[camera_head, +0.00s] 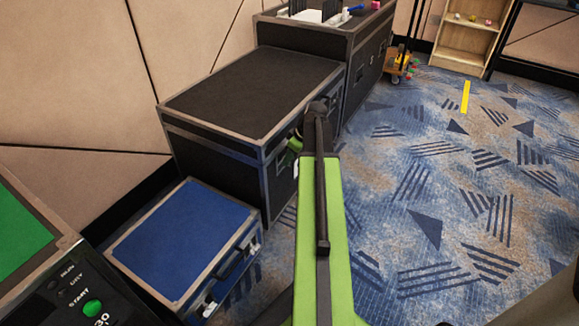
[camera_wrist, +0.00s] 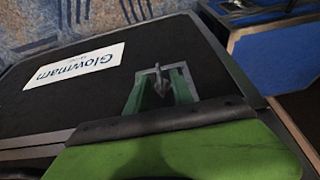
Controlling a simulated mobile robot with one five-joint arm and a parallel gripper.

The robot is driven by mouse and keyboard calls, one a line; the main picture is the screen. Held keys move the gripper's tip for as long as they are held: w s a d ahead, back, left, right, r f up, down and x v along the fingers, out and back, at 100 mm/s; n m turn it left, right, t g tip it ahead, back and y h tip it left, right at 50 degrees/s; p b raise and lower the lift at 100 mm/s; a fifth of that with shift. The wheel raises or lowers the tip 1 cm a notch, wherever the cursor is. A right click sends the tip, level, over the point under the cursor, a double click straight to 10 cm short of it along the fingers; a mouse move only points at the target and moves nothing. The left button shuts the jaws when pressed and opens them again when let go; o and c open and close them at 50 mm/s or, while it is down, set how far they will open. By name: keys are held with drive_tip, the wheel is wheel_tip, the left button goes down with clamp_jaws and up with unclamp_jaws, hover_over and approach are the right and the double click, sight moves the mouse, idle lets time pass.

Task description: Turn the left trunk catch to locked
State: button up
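The black trunk (camera_head: 255,90) with metal edges stands by the wall in the head view. Its dark front face, with a white "Glowmam" label (camera_wrist: 73,66), fills much of the wrist view. A small grey metal catch (camera_wrist: 161,82) with a pointed lever is on that face. My gripper (camera_wrist: 160,90) has its two green fingers apart, one on each side of the catch. I cannot tell whether they touch the lever. In the head view my gripper (camera_head: 294,148) is at the trunk's front, mostly hidden by my green arm.
A blue case (camera_head: 180,240) stands left of the trunk; it also shows in the wrist view (camera_wrist: 270,55). A console with a green panel (camera_head: 20,230) is at far left. A taller black case (camera_head: 372,55) stands behind. Patterned carpet on the right is clear.

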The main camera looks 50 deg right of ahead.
drive_tip(key=shift+f, duration=0.1)
clamp_jaws()
drive_tip(key=shift+w+d+y, duration=0.1)
drive_tip(key=shift+d+y, duration=0.05)
drive_tip(key=shift+y, duration=0.15)
drive_tip(key=y+b, duration=0.1)
drive_tip(key=y, duration=0.1)
drive_tip(key=m+y+b, duration=0.1)
drive_tip(key=y+b, duration=0.1)
drive_tip(key=d+g+y+b, duration=0.1)
drive_tip(key=y, duration=0.1)
drive_tip(key=shift+w+f+m+b, duration=0.1)
drive_tip(key=shift+f+m+b, duration=0.2)
drive_tip(key=shift+b, duration=0.1)
drive_tip(key=shift+r, duration=0.1)
idle(0.5)
